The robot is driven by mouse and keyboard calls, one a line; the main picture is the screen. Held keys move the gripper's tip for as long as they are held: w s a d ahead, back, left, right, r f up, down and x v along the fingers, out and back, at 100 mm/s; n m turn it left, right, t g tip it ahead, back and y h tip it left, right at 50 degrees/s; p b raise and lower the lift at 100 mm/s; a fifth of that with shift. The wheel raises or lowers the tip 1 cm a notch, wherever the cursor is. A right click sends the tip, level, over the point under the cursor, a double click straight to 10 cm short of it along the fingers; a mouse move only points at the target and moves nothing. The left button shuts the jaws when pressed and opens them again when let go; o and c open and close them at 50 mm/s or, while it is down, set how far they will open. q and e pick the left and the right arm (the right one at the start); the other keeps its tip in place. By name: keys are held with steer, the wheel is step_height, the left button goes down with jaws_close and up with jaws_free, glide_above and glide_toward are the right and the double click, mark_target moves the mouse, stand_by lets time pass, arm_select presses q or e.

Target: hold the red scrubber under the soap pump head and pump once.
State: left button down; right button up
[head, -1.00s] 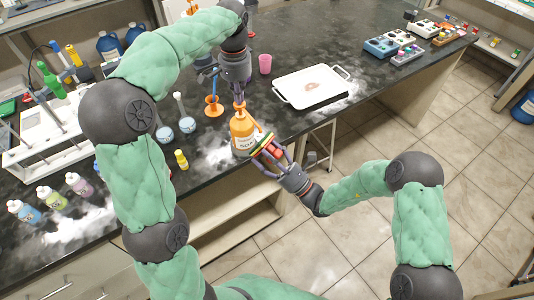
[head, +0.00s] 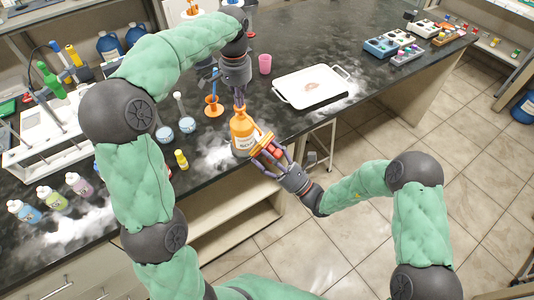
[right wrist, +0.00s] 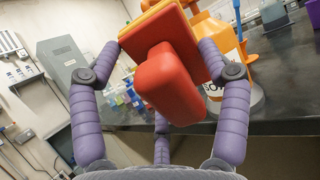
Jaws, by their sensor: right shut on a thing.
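The orange soap bottle (head: 242,136) with a white label stands upright near the front edge of the bench. My left gripper (head: 239,102) points down directly over its top; its fingers and the pump head overlap, so their contact is unclear. The red scrubber (head: 274,152), with a yellow-orange pad, is held in my right gripper (head: 268,155), just right of the bottle. In the right wrist view, the scrubber's red block (right wrist: 168,82) sits between purple fingers, with the bottle (right wrist: 216,62) close behind it on the right. Whether the pad is under the spout is hidden.
A white tray (head: 281,94) lies to the right. A pink cup (head: 265,64) stands behind. The bench edge drops away below the right arm.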

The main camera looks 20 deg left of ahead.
arm_select(q)
steer(key=shift+r, duration=1.55)
step_height(320, 180, up, 7)
stand_by(0.5)
stand_by(0.8)
steer(key=shift+r+p, duration=0.9)
arm_select(e)
steer(key=s+d+f, duration=0.1)
steer(key=s+d, duration=0.4)
steer(key=d, duration=0.2)
steer(key=shift+s, duration=0.3)
steer(key=shift+d, duration=0.1)
